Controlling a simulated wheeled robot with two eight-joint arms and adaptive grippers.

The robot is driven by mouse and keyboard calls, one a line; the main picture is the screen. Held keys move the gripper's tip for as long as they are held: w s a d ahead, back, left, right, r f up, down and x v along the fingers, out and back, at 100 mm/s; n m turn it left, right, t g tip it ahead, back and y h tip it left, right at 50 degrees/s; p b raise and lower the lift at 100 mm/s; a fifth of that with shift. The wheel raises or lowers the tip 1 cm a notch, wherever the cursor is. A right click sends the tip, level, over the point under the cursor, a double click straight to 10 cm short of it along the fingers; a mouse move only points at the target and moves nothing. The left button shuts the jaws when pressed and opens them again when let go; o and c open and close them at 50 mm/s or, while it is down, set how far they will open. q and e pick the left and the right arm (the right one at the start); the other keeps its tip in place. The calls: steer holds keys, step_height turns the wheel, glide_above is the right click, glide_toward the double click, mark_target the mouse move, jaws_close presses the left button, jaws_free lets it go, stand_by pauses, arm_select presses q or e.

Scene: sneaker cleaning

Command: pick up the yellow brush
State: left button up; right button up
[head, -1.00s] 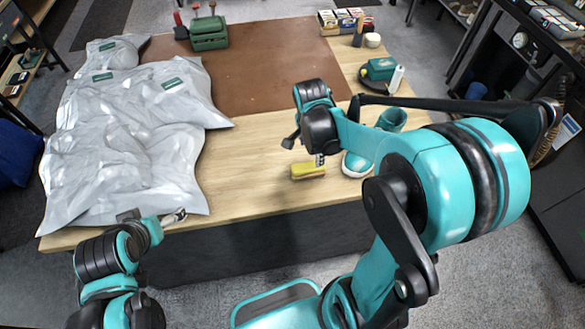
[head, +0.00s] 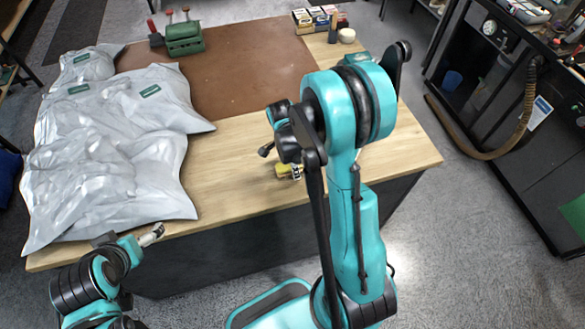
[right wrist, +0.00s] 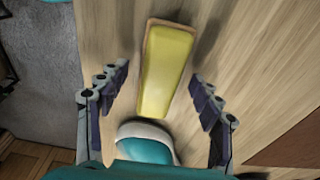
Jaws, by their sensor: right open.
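The yellow brush (head: 285,171) lies on the wooden part of the table, partly hidden by my right arm in the head view. In the right wrist view, the brush (right wrist: 167,65) is a long yellow block with a brownish edge. My right gripper (right wrist: 161,82) is open, with its fingers apart on either side of the brush and no visible contact. My left gripper (head: 151,236) hangs near the table's front left edge, away from the brush; its jaws are too small to read.
Crumpled silver bags (head: 105,150) cover the table's left side. The brown mat (head: 235,65) is clear.

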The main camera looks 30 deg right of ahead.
steer(key=c, duration=1.4)
steer(key=shift+r, duration=0.15)
steer(key=shift+r, duration=0.6)
step_height(320, 180, up, 3)
steer(key=shift+r+p, duration=0.1)
steer(key=shift+p, duration=0.55)
steer(key=s+d+r+p, duration=0.1)
steer(key=s+d+r, duration=0.4)
steer(key=s, duration=0.5)
steer(key=shift+s+d+r+p, duration=0.25)
steer(key=shift+r+p, duration=0.15)
steer(key=shift+r, duration=0.3)
